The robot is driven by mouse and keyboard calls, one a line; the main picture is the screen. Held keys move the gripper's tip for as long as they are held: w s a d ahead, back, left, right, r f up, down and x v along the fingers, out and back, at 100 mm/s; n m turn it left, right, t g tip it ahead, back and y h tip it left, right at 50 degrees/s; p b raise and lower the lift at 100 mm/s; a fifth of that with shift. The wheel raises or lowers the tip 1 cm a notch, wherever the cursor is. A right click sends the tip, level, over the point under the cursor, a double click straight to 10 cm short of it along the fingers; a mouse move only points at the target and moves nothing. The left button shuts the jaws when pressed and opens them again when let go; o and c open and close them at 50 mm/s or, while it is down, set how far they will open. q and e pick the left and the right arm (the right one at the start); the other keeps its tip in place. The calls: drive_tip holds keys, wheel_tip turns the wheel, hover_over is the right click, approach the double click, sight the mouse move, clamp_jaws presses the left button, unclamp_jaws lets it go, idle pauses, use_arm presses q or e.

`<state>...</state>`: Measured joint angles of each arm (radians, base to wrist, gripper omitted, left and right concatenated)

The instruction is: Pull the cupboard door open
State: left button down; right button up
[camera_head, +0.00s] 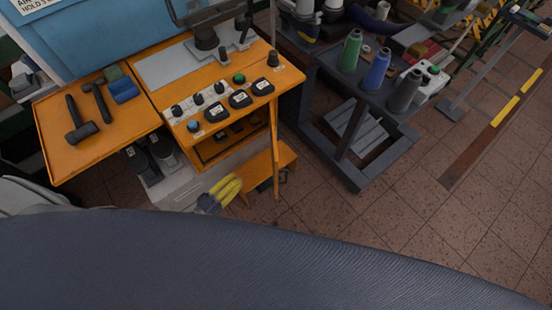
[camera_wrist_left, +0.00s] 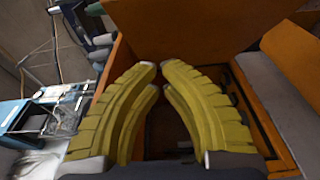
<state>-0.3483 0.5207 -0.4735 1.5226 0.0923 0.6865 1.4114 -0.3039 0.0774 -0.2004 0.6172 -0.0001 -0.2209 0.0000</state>
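The orange cupboard (camera_head: 205,152) is the lower part of the orange machine stand in the head view. A low orange panel (camera_head: 262,170) juts out at its right side; I cannot tell for sure if it is the door. My left gripper (camera_head: 232,184), with yellow ribbed fingers, is low in front of the cupboard, just left of this panel. In the left wrist view its fingertips (camera_wrist_left: 159,64) are close together with a narrow gap. Nothing clearly shows between them. An orange panel (camera_wrist_left: 190,28) and a dark recess lie beyond them. My right gripper is not in view.
A hammer (camera_head: 80,122) and a blue block (camera_head: 123,91) lie on the orange side shelf (camera_head: 55,160). A dark cart (camera_head: 355,170) with thread spools stands to the right. Tiled floor (camera_head: 440,220) is clear at the lower right.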

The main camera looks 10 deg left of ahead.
use_arm(q)
drive_tip(key=s+d+x, duration=0.1)
drive_tip(key=d+x, duration=0.1)
drive_tip(key=x, duration=1)
drive_tip(key=shift+w+d, duration=0.15)
drive_tip(key=shift+d, duration=0.2)
